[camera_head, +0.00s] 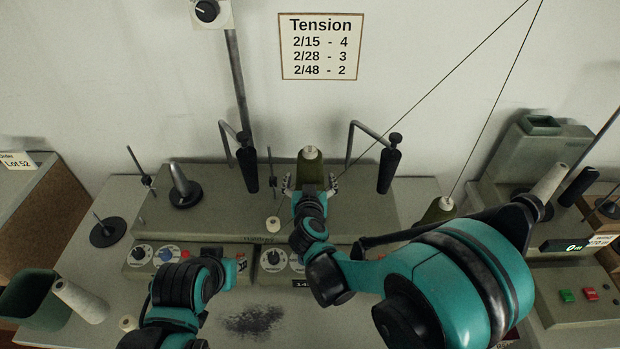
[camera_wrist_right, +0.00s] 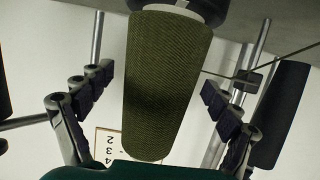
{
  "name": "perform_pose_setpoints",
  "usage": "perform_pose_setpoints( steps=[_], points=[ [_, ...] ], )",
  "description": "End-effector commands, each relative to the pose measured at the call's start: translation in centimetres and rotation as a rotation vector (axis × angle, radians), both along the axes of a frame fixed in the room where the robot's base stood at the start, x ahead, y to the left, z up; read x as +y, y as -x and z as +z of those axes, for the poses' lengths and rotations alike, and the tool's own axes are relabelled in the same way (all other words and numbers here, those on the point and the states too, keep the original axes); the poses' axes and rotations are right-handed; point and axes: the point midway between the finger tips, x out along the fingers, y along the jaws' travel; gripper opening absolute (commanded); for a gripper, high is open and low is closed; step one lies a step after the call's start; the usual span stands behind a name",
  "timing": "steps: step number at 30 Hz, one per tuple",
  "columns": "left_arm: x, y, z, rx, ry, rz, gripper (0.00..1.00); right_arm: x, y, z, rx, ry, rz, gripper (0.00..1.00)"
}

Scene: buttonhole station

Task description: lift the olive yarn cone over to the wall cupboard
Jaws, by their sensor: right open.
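An olive yarn cone (camera_head: 311,166) with a pale tip stands on the grey winding machine (camera_head: 375,215). It fills the middle of the right wrist view (camera_wrist_right: 165,85), its ribbed yarn in plain sight. My right gripper (camera_head: 312,186) is open, with one finger on each side of the cone. In the right wrist view gaps show between the fingers (camera_wrist_right: 160,108) and the yarn. A second olive cone (camera_head: 437,212) is partly hidden behind my right arm. My left arm shows at the lower left, but its gripper cannot be made out. I cannot identify a wall cupboard.
Black-tipped bent rods (camera_head: 389,165) and (camera_head: 248,165) rise on both sides of the cone. A thin thread runs up to the right from beside it. A green bin (camera_head: 35,300) and a cream cone (camera_head: 80,300) are at the lower left. A tension sign (camera_head: 320,47) hangs above.

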Motion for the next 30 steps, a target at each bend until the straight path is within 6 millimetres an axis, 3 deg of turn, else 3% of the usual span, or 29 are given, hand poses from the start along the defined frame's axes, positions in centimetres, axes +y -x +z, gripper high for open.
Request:
perform_pose_setpoints(
  steps=[3, 8, 11, 15, 25, 30],
  points=[
    [0.0, 0.0, -0.4, 0.0, 0.0, 0.0, 0.28, 0.0, -1.0, -0.3, -0.001, 0.0, 0.0, 0.9],
    [0.0, 0.0, -0.3, 0.0, 0.0, 0.0, 0.28, 0.0, -1.0, -0.2, -0.001, 0.0, 0.001, 0.9],
    [0.0, 0.0, -0.3, 0.0, 0.0, 0.0, 0.28, 0.0, -1.0, -0.2, -0.001, 0.0, 0.001, 0.69],
    [0.0, 0.0, -0.3, 0.0, 0.0, 0.0, 0.28, 0.0, -1.0, -0.2, -0.001, 0.0, 0.001, 0.32],
    [0.0, 0.0, -0.3, 0.0, 0.0, 0.0, 0.28, 0.0, -1.0, -0.2, -0.001, -0.001, 0.0, 0.3],
    [0.0, 0.0, 0.3, 0.0, 0.0, 0.0, 0.28, 0.0, -0.9, 0.9, -0.001, 0.0, 0.001, 0.3]
  ],
)
